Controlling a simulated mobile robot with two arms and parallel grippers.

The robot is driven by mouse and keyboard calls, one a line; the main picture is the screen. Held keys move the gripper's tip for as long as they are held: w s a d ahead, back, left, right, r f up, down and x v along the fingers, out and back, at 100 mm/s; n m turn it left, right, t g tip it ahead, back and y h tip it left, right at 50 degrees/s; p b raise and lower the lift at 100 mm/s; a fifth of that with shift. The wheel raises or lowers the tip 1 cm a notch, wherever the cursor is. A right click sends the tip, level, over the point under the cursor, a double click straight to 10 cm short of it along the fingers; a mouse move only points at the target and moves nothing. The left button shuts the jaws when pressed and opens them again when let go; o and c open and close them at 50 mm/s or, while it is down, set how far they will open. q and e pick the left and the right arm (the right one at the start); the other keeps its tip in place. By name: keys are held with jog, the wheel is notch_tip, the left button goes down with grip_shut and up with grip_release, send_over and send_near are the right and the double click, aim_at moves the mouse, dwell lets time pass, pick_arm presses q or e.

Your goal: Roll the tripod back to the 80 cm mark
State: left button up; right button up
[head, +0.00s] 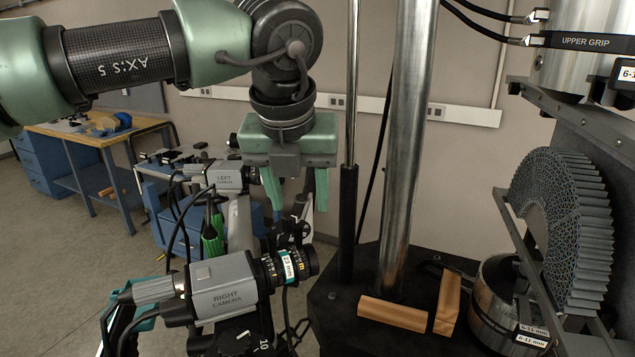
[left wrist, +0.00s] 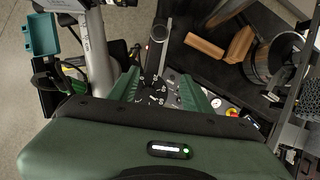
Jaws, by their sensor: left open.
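The tripod rig carries a grey box camera lettered RIGHT CAMERA (head: 222,287) in front and one lettered LEFT CAMERA (head: 222,177) behind it. A silver column (head: 239,222) stands between them. My left gripper (head: 297,197) is open, pointing down just right of the left camera, above and behind the right camera's lens (head: 290,264). In the left wrist view, its two green fingers (left wrist: 161,90) are spread, with a black part bearing white markings (left wrist: 152,89) showing between them. I cannot tell whether they touch it. My right gripper is not in view. I see no readable 80 cm mark.
The test frame's steel column (head: 407,150) and dark base (head: 335,310) stand to the right, with wooden blocks (head: 393,313) and a curved lattice specimen (head: 565,220). Cables hang around the cameras. A workbench (head: 85,135) stands at back left. Grey floor (head: 50,260) is clear at left.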

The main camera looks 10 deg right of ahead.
pick_arm(q)
jog(key=shift+w+a+f, duration=0.15)
jog(key=shift+a+f, duration=0.05)
jog(key=shift+f, duration=0.2)
jog(key=shift+w+a+f+b, duration=0.15)
jog(key=shift+w+a+f, duration=0.15)
jog(key=shift+f, duration=0.3)
jog(key=shift+w+a+f+b, duration=0.2)
jog(key=shift+w+f, duration=0.2)
jog(key=shift+f, duration=0.15)
jog(key=f, duration=0.1)
jog(key=w+d+f, duration=0.1)
jog(key=f, duration=0.1)
jog(key=shift+w+d+f, duration=0.15)
jog(key=shift+d, duration=0.05)
jog(key=shift+w+f, duration=0.15)
jog(key=shift+f, duration=0.35)
jog(key=shift+w+a+f, duration=0.1)
jog(key=shift+w+f, duration=0.05)
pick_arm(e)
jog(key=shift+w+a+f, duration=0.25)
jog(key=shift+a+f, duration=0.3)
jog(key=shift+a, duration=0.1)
pick_arm(q)
grip_shut()
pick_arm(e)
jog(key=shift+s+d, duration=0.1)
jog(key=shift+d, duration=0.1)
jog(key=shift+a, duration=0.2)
